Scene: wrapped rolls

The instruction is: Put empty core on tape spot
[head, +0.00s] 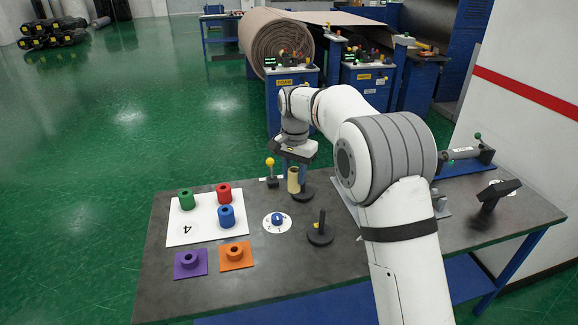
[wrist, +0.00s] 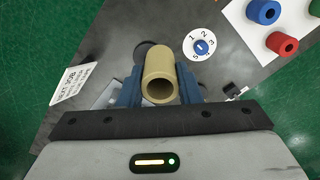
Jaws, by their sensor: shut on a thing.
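The empty core, a tan hollow tube (head: 293,181), is upright between the fingers of my gripper (head: 298,168). In the wrist view the core (wrist: 160,78) shows its open end between the two blue fingers, which are shut on it. In the head view it is at the back of the grey table, beside a round black base (head: 308,194); I cannot tell whether it touches the table. A white sheet (head: 179,232) at the left has a faint round spot marked 4 (head: 188,233) at its front left corner. I cannot tell for sure which mark is the tape spot.
Green (head: 186,200), red (head: 224,194) and blue (head: 226,216) rolls stand on the sheet. Purple (head: 189,264) and orange (head: 236,256) flanged pieces lie in front. A numbered dial (head: 277,222), black post stand (head: 320,233) and yellow-knobbed lever (head: 270,172) stand nearby.

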